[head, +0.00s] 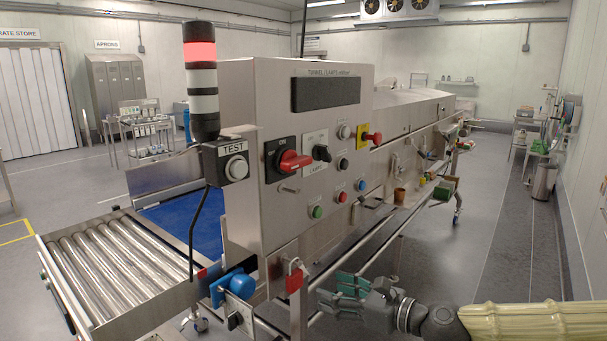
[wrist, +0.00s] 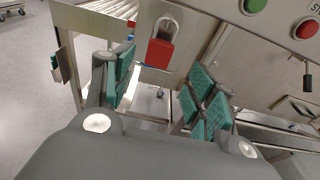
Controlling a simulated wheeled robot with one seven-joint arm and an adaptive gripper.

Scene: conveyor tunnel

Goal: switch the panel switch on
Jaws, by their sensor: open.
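The steel control panel (head: 240,100) stands in the middle of the head view. On it is a large red rotary switch (head: 290,161) on a black plate with ON above it; its red handle points sideways to the right. A smaller black selector switch (head: 321,153) sits beside it, labelled LAMPS below. I cannot tell which one is the panel switch. My gripper (head: 345,292) is below and right of the panel, apart from both switches. Its teal-padded fingers are spread, with nothing between them, in the wrist view (wrist: 163,88). Neither switch shows in the wrist view.
A red padlock (head: 294,278) hangs below the panel; it also shows in the wrist view (wrist: 161,52). Green (head: 317,211) and red (head: 341,196) buttons sit low on the panel. A lit stack lamp (head: 200,80) and TEST button box (head: 235,165) stand left.

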